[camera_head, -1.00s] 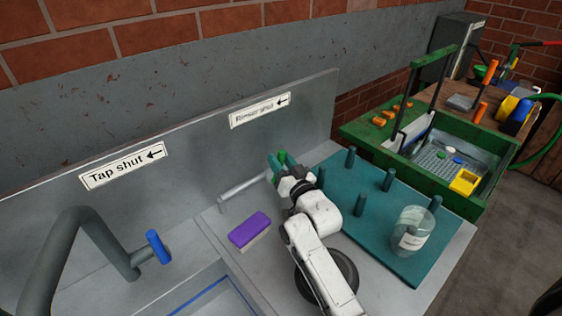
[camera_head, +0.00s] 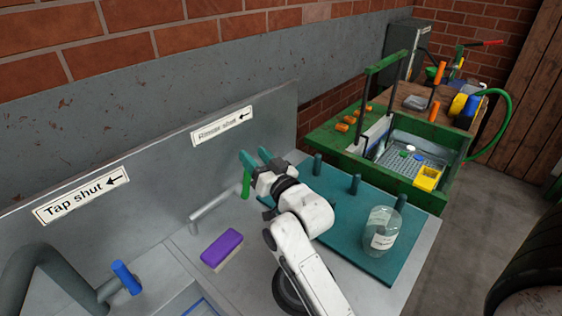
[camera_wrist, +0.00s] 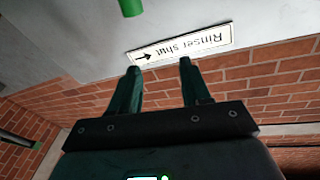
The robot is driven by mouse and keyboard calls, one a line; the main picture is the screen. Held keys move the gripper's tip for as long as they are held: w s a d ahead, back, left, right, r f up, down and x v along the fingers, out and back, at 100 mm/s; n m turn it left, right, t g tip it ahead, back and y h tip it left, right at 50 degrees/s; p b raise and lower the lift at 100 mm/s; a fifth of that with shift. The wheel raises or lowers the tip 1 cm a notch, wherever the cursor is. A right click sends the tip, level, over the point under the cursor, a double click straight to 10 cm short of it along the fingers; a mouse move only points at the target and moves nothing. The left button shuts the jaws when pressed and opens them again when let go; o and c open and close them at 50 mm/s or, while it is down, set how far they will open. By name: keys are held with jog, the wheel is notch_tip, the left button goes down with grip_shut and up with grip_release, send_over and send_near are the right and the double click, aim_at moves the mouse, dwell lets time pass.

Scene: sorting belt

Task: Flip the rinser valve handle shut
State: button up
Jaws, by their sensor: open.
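The rinser valve handle is a green bar (camera_head: 246,183) at the end of the grey rinser pipe (camera_head: 210,208), hanging roughly upright in the head view. In the wrist view the handle (camera_wrist: 130,7) shows only as a green end at the top edge. My gripper (camera_head: 256,156) is open and empty, its teal fingers just above and right of the handle, pointing toward the back panel. In the wrist view the gripper (camera_wrist: 159,67) has a clear gap between its fingers, and the handle is outside them. The "Rinser shut" sign (camera_head: 222,126) has an arrow pointing left.
A purple sponge-like block (camera_head: 221,247) lies on the counter left of my arm. The teal peg board (camera_head: 335,225) with a clear jar (camera_head: 381,231) is to the right. A blue tap handle (camera_head: 126,277) stands at lower left under the "Tap shut" sign (camera_head: 82,195).

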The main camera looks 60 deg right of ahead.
jog(key=s+a+r+b, duration=0.1)
jog(key=s+a+r, duration=0.2)
jog(key=s, duration=0.5)
jog(key=shift+s+a+r, duration=0.2)
jog(key=shift+s+r, duration=0.15)
jog(key=shift+r, duration=0.35)
